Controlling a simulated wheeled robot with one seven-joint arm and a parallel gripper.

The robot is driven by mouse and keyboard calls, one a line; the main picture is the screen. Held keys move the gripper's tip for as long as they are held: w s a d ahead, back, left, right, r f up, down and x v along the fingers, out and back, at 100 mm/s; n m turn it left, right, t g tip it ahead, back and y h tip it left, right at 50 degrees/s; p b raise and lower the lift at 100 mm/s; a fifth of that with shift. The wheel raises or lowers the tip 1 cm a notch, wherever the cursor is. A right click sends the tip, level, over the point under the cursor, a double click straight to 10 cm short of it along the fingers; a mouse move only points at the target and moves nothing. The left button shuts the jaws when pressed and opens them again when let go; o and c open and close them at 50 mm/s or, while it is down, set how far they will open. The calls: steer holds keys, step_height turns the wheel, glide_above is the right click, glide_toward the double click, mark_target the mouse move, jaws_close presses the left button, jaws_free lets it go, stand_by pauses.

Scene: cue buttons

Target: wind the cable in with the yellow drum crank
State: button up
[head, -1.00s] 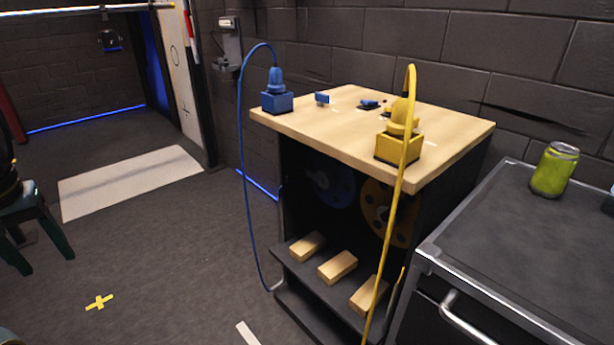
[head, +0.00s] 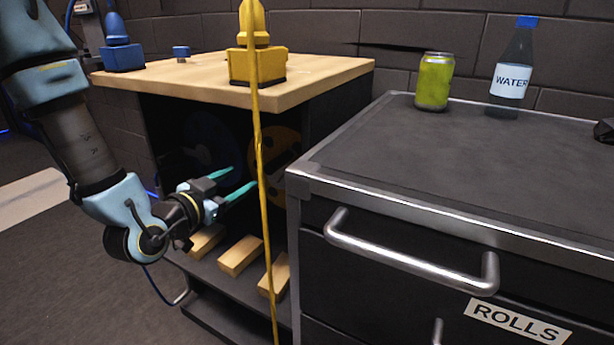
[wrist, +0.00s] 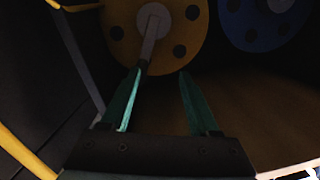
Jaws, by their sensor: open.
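The yellow drum (head: 287,143) sits in the dark bay under the wooden top, a disc with dark holes. It also shows at the top of the wrist view (wrist: 122,40). There a grey crank bar (wrist: 149,45) runs from its hub down to the tip of the left finger. I cannot tell if the bar's end is between the fingers. My gripper (head: 243,178) is open, its teal fingers pointing into the bay; they also show in the wrist view (wrist: 160,72). The yellow cable (head: 261,200) hangs down from the yellow block (head: 258,66) on the top, in front of the drum.
A blue drum (wrist: 262,28) is beside the yellow one. Wooden blocks (head: 240,256) lie on the shelf below my gripper. A dark cabinet (head: 400,185) with a handle stands close on the right, bearing a green can (head: 434,82) and a water bottle (head: 511,72).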

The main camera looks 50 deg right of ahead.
mark_target(284, 159)
steer(key=shift+m+g+h, duration=0.4)
steer(key=shift+h, duration=0.5)
steer(key=s+d, duration=0.3)
steer(key=shift+r+b, duration=0.15)
steer(key=shift+b, duration=0.25)
steer(key=b+x, duration=0.1)
steer(key=x, duration=0.9)
steer(key=shift+w+d+r, duration=0.1)
steer(key=shift+w+d, duration=0.1)
jaws_close()
